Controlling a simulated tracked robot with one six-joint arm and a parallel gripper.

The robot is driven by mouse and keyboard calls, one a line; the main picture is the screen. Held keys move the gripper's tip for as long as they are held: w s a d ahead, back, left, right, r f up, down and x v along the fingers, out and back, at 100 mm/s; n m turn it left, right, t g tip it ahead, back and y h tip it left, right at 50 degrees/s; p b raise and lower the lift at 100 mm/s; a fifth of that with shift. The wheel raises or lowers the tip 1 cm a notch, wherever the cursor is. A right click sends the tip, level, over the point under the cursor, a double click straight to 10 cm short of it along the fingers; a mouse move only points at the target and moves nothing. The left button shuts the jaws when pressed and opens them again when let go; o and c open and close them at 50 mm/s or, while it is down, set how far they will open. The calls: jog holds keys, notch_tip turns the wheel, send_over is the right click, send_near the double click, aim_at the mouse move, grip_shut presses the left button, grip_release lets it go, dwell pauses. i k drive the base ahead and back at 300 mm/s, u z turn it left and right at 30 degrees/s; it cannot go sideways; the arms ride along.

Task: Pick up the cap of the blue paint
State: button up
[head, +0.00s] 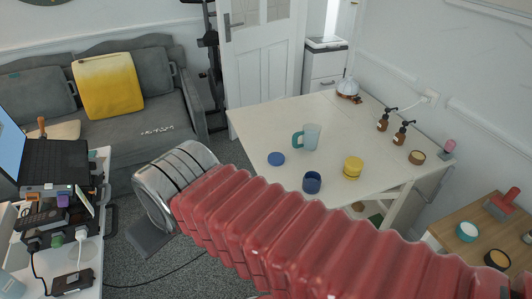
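A flat round blue cap (276,158) lies on the white table (255,122), near its left edge. A small round blue paint jar (312,182) stands to the right of the cap and nearer to me, apart from it; its top looks open. My red ribbed arm crosses the lower part of the head view, in front of the table's near side, and ends at a silver part on the left.
A clear cup with a teal handle (308,137) stands just behind and right of the cap. A yellow jar (352,167) is farther right, with brown pump bottles (402,132) beyond. A wooden surface (485,240) holds more jars at right. A cluttered desk (100,240) stands left.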

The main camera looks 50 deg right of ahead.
aim_at(275, 158)
jog(key=z, duration=0.3)
jog(key=i, duration=0.75)
jog(key=z, duration=0.85)
jog(key=i, duration=0.85)
jog(key=z, duration=0.5)
